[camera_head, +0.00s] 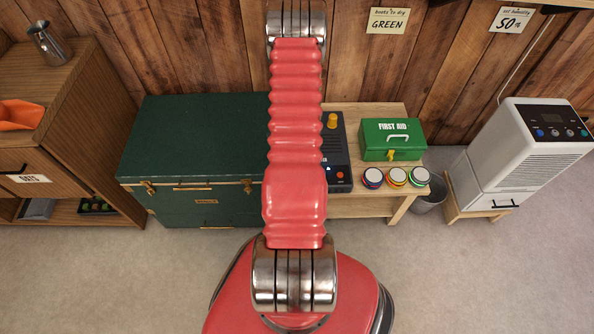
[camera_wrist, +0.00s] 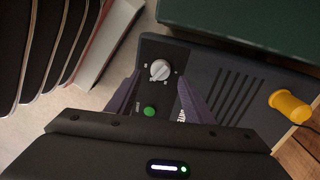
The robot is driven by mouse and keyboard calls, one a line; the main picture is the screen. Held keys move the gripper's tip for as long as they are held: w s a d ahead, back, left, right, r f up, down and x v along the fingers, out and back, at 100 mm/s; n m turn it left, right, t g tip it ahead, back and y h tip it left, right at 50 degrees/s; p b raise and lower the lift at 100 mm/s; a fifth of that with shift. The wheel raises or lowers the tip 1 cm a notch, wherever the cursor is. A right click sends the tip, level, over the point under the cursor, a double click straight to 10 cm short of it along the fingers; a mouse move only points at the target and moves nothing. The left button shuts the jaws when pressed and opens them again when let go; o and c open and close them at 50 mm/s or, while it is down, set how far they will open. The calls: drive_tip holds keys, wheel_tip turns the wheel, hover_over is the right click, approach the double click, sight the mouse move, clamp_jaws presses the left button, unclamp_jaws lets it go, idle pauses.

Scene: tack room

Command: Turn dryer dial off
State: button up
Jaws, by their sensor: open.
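The dryer is a dark grey box (camera_head: 338,150) on the wooden bench, with its left part hidden behind my arm in the head view. In the wrist view its panel (camera_wrist: 225,75) carries a pale grey dial (camera_wrist: 160,70) with small marks around it, too small to read. A green button (camera_wrist: 150,111) sits beside the dial. My gripper (camera_wrist: 159,78) is open, its two purple fingers on either side of the dial. I cannot tell whether they touch it. My gripper is not visible in the head view.
A yellow knob (camera_wrist: 290,107) stands up from the dryer's other end. A green first aid box (camera_head: 392,139) and several round coloured tins (camera_head: 397,177) share the bench. A dark green chest (camera_head: 195,140) is close on the left. A white dehumidifier (camera_head: 525,150) stands right.

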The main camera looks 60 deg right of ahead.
drive_tip(key=shift+s+a+f, duration=0.1)
drive_tip(key=shift+a+f, duration=0.05)
drive_tip(key=shift+f, duration=1.55)
drive_tip(key=c, duration=1)
drive_tip(key=shift+a, duration=0.2)
drive_tip(key=shift+c, duration=0.2)
drive_tip(key=shift+d, duration=0.1)
